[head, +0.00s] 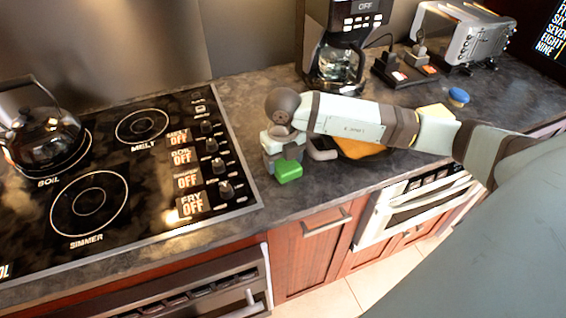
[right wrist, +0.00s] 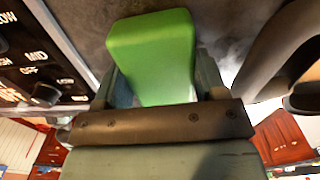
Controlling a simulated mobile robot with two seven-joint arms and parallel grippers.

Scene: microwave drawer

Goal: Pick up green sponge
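The green sponge (head: 288,170) is a small bright block at the front of the dark counter, just right of the stovetop. My right gripper (head: 284,156) is right over it and partly hides it. In the right wrist view the sponge (right wrist: 152,55) lies between the two fingers of my right gripper (right wrist: 158,80). The right finger is close against its side, and a narrow gap shows low down beside the left finger. I cannot tell whether the fingers press on it or whether it rests on the counter. My left gripper is not in view.
The black stovetop (head: 110,206) with a kettle (head: 42,135) is to the left. A dark curved thing (right wrist: 280,50) stands close right of the sponge in the wrist view. An orange item (head: 358,149) lies under my right arm. A coffee maker (head: 337,65) and toaster (head: 478,40) stand behind.

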